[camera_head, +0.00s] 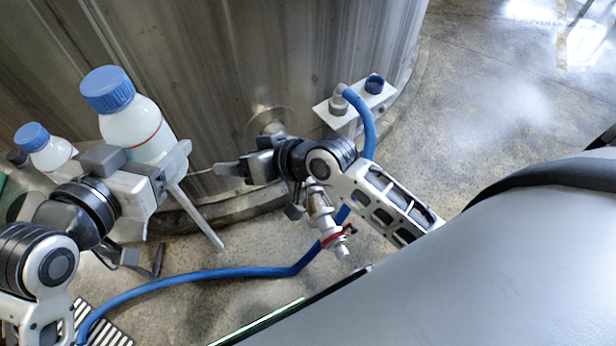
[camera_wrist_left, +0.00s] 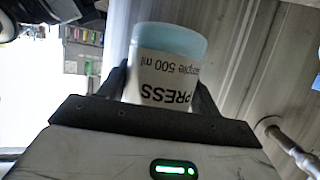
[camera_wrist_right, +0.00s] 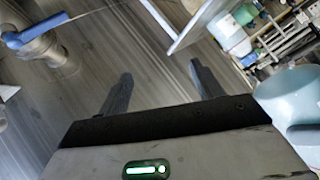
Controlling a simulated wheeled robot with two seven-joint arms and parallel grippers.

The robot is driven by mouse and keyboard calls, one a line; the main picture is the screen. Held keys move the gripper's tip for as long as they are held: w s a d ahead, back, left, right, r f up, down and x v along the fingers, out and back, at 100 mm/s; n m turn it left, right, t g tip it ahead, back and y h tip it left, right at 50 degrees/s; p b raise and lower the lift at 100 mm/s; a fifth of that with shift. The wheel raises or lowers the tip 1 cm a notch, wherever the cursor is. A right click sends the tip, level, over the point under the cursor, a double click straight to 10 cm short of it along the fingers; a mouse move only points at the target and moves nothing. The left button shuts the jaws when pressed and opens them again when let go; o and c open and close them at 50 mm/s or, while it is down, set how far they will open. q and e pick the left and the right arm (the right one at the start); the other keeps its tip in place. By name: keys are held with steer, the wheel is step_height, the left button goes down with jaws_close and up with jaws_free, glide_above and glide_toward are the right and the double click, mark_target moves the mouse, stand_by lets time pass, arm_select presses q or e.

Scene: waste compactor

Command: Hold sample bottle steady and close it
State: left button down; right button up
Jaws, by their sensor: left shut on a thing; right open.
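The sample bottle (camera_head: 138,128) is a large white bottle with a thin red line and a blue screw cap (camera_head: 107,89) on top, at the left beside the steel tank. My left gripper (camera_head: 140,160) is shut on its body, and the jaws hide the lower part. In the left wrist view the bottle (camera_wrist_left: 165,75) sits between the fingers, with upside-down label lettering. My right gripper (camera_head: 218,169) is open and empty, to the right of the bottle and apart from it. Its spread fingers (camera_wrist_right: 160,85) show in the right wrist view. How tight the cap is cannot be seen.
A smaller blue-capped bottle (camera_head: 54,156) stands at far left. A white bracket (camera_head: 352,103) on the tank (camera_head: 230,60) carries a dark-blue round piece (camera_head: 374,84). A blue hose (camera_head: 220,273) crosses the floor below the grippers. A red-handled valve (camera_head: 335,238) hangs below my right arm.

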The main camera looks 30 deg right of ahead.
arm_select(q)
steer(key=shift+r, duration=0.1)
arm_select(e)
steer(key=s+d+f+t+h, duration=0.1)
steer(key=s+d+f+h, duration=0.1)
steer(key=s, duration=0.4)
steer(key=s+d+f+h, duration=0.2)
steer(key=s+d, duration=0.3)
steer(key=shift+s+n+t, duration=0.35)
steer(key=shift+n+t, duration=0.05)
arm_select(q)
steer(key=shift+a, duration=0.1)
arm_select(e)
steer(key=shift+f, duration=0.2)
arm_select(q)
steer(key=a+f+n+t+y+b, duration=0.2)
steer(key=a+n+y+b, duration=0.1)
steer(key=a, duration=0.3)
steer(key=shift+w+a+f, duration=0.35)
steer(key=shift+w+a, duration=0.05)
arm_select(e)
steer(key=shift+a+f, duration=0.25)
steer(key=shift+f, duration=0.2)
